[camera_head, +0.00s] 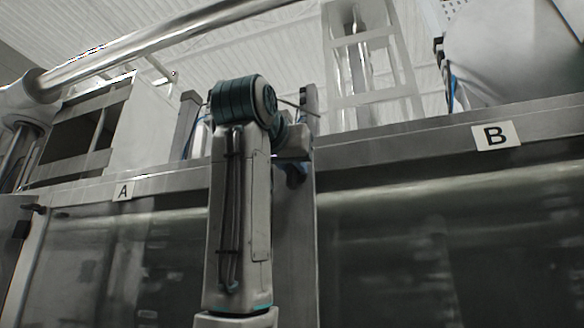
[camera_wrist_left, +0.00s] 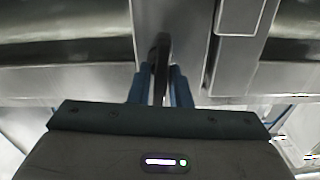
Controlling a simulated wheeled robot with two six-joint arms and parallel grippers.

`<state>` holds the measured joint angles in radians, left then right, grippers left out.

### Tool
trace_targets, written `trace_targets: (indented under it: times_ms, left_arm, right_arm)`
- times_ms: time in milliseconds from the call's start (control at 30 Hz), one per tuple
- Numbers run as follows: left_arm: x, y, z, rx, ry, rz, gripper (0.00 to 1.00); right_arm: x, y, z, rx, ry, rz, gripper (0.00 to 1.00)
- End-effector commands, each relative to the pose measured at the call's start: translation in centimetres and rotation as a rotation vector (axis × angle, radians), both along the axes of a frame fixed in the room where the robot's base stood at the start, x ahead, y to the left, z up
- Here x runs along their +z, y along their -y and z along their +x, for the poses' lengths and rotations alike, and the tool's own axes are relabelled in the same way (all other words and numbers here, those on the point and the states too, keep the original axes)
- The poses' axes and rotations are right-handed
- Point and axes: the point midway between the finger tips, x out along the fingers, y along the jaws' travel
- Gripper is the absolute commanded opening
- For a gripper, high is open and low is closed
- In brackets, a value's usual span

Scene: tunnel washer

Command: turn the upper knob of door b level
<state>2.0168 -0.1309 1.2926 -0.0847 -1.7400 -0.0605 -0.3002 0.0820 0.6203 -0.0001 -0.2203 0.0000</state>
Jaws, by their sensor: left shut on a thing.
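Door B (camera_head: 400,240) is the dark glazed door on the right in the head view, under a white label with a B (camera_head: 496,135). My left arm rises in front of the post left of this door. My left gripper (camera_head: 294,170) is at the upper part of that post, partly hidden by my arm. In the left wrist view, the two blue fingers of the gripper (camera_wrist_left: 159,84) are shut on the upper knob (camera_wrist_left: 160,52), a dark, narrow piece in front of the grey post. I cannot tell the knob's exact tilt. My right gripper is not in view.
Door A (camera_head: 110,255) is left of my arm, under its A label (camera_head: 122,191). A dark knob (camera_head: 35,208) shows at its upper left. A shiny pipe (camera_head: 150,45) crosses the upper left. A pale open frame (camera_head: 365,60) stands above the header.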

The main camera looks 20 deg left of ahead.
Motion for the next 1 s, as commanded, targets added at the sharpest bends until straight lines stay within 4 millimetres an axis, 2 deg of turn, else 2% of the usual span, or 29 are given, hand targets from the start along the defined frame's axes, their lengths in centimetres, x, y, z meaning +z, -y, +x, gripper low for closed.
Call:
trace_targets:
  times_ms: [400, 1000]
  left_arm:
    - [-0.4, 0.2, -0.1, 0.001, 0.013, 0.357, 0.00]
    - [-0.6, 0.5, 0.0, 0.001, 0.032, 0.927, 0.00]
  right_arm:
    - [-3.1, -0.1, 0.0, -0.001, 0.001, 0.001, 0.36]
    - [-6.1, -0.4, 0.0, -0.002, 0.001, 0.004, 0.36]
